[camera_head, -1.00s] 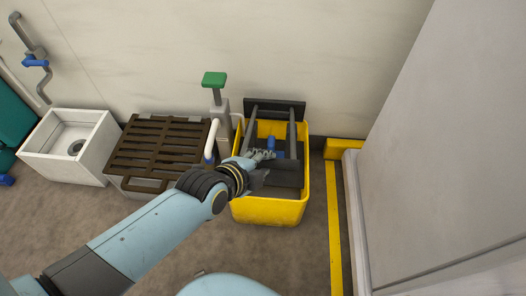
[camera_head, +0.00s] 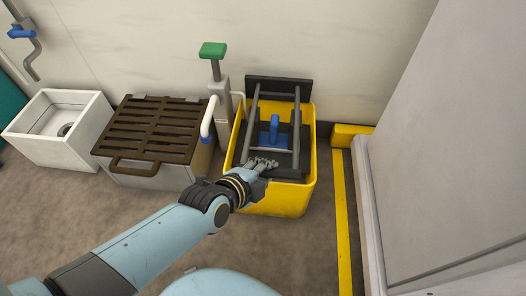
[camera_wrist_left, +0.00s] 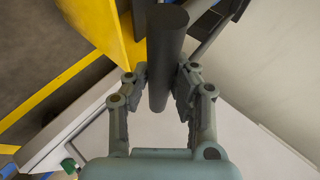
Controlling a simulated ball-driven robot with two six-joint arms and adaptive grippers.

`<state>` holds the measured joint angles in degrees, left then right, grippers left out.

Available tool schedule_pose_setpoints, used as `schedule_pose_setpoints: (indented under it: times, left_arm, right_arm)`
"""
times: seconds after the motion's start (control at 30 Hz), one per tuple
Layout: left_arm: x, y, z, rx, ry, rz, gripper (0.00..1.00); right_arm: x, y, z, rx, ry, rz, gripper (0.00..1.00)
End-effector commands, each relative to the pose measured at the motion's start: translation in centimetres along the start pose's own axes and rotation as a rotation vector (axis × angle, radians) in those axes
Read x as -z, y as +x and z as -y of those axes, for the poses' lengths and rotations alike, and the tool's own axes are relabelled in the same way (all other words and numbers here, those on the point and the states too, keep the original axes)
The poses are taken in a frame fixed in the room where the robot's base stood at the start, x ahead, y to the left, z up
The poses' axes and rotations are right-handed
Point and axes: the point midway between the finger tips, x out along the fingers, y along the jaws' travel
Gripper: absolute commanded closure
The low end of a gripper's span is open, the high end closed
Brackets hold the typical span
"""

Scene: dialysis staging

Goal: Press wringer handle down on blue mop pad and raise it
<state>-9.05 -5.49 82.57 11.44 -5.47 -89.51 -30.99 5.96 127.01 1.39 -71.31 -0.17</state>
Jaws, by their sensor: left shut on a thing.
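The yellow mop bucket (camera_head: 268,203) stands on the floor against the wall. Its wringer has two grey side arms (camera_head: 296,130) running from a black back plate (camera_head: 278,90) toward the front. A blue mop pad (camera_head: 274,133) with an upright blue part lies between the arms. My left gripper (camera_head: 262,163) is at the front of the bucket. In the left wrist view, the left gripper (camera_wrist_left: 160,88) is shut on the dark round wringer handle (camera_wrist_left: 166,40). My right gripper is out of view.
Left of the bucket stand a green-topped pump post (camera_head: 213,52), a box with a brown slatted lid (camera_head: 150,130) and a white sink (camera_head: 35,145). A yellow floor line (camera_head: 344,230) and a grey cabinet (camera_head: 455,150) are on the right. The front floor is clear.

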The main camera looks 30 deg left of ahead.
Motion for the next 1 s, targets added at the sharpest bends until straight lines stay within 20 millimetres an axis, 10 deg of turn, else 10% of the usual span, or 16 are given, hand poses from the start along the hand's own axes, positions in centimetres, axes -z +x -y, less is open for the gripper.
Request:
schedule_pose_setpoints:
  times: [0.03, 0.7, 0.73, 1.0]
  left_arm:
    - [-0.7, -0.1, -3.0, -0.058, 0.004, 0.009, 1.00]
    - [-0.8, 0.4, -3.7, -0.058, 0.008, 0.009, 1.00]
    - [-0.8, 0.4, -3.7, -0.058, 0.008, 0.009, 0.78]
    - [-0.9, 0.4, -3.6, -0.058, 0.005, 0.009, 0.52]
  right_arm:
    - [0.0, 0.2, 0.1, 0.003, 0.000, -0.004, 0.60]
    - [0.9, -0.8, 0.4, 0.010, -0.001, -0.033, 0.60]
    - [0.9, -0.8, 0.4, 0.010, -0.001, -0.032, 0.60]
    - [0.8, -0.9, 0.4, 0.010, 0.000, -0.032, 0.60]
